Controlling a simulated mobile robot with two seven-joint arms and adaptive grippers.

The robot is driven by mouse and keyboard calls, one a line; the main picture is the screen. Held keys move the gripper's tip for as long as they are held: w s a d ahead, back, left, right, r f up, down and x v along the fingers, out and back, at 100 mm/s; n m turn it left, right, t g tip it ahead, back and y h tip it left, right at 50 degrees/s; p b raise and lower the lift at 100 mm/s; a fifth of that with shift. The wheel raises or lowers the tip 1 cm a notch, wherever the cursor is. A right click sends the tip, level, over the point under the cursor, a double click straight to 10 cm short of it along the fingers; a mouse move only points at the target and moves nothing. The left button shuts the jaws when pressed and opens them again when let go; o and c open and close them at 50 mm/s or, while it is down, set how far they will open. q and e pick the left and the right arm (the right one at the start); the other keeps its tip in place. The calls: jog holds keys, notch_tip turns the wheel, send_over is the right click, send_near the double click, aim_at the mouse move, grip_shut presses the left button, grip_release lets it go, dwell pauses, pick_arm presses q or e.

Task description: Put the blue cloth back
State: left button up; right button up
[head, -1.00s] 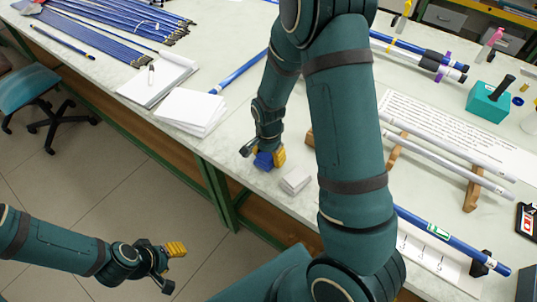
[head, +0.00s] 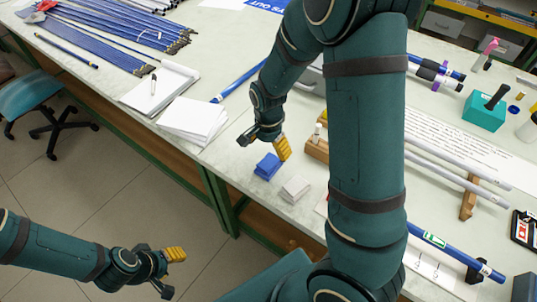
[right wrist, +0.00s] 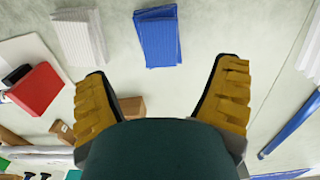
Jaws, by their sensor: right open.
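The blue cloth (head: 267,167), a folded stack, lies flat on the table near its front edge, beside a folded white cloth (head: 295,189). In the right wrist view the blue cloth (right wrist: 158,38) lies beyond the fingertips, with the white cloth (right wrist: 78,38) to its left and a gap between them. My right gripper (head: 265,148) is open and empty, just behind the blue cloth and apart from it. Its two yellow-padded fingers are spread wide in the wrist view (right wrist: 165,73). My left gripper (head: 171,272) is open and empty, out over the floor.
A wooden block (head: 316,149) stands right of my right gripper. Notepads (head: 193,118) and a blue rod (head: 240,80) lie behind. My right arm hides the table's middle.

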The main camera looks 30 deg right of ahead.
aim_at(268, 162)
notch_tip(268, 162, up, 4)
jog(key=shift+f+p, duration=0.15)
jog(key=shift+p, duration=0.15)
dwell(0.4)
